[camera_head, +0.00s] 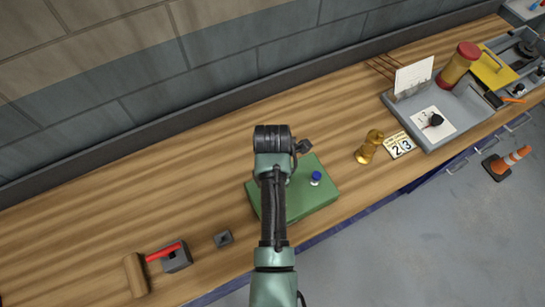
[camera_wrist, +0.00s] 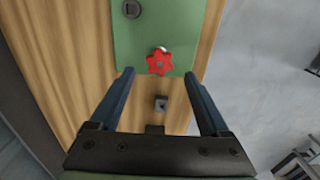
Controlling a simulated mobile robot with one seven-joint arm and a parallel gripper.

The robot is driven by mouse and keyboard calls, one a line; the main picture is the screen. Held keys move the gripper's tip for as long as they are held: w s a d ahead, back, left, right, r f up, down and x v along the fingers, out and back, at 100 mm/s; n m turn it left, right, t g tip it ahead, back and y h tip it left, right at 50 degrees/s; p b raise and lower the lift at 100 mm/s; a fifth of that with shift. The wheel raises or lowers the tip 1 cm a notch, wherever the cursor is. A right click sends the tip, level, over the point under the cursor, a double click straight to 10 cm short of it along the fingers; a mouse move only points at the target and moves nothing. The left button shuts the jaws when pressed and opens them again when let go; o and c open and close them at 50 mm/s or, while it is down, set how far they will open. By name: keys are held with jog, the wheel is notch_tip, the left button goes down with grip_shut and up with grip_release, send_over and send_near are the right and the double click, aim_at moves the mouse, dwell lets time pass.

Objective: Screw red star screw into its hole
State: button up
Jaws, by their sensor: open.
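The red star screw (camera_wrist: 160,61) shows in the wrist view on the green board (camera_wrist: 146,35), near the board's edge. A small pale metallic bit shows just behind it. My gripper (camera_wrist: 158,76) is open, with one finger on each side of the red star and nothing held; whether it touches the star I cannot tell. A dark round fitting (camera_wrist: 131,8) with a square centre is on the board farther up. In the head view the green board (camera_head: 312,205) lies on the bench, and my arm hides the red star. A blue-topped piece (camera_head: 316,178) stands on the board.
A small grey block (camera_head: 223,238) lies left of the board; a grey block (camera_wrist: 161,103) also shows between my fingers. A brass piece (camera_head: 369,147) and grey tray (camera_head: 450,135) are to the right.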

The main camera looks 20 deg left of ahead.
jog(key=shift+f+b, duration=1.15)
jog(key=shift+f, duration=1.1)
jog(key=n+p, duration=0.1)
jog(key=n, duration=0.3)
jog(key=n+p, duration=0.1)
jog(key=n, duration=0.2)
jog(key=shift+n, duration=0.3)
jog(key=shift+n+p, duration=0.4)
jog(key=shift+n, duration=0.4)
jog(key=n, duration=0.2)
jog(key=shift+w+r+n+p, duration=0.1)
jog(key=shift+w+n+p, duration=0.05)
jog(key=shift+n+p, duration=0.15)
jog(key=shift+d+n, duration=0.1)
jog(key=shift+n, duration=0.6)
jog(key=shift+f+n, duration=0.2)
jog(key=shift+n, duration=0.2)
jog(key=shift+n+b, duration=0.45)
jog(key=shift+n, duration=0.05)
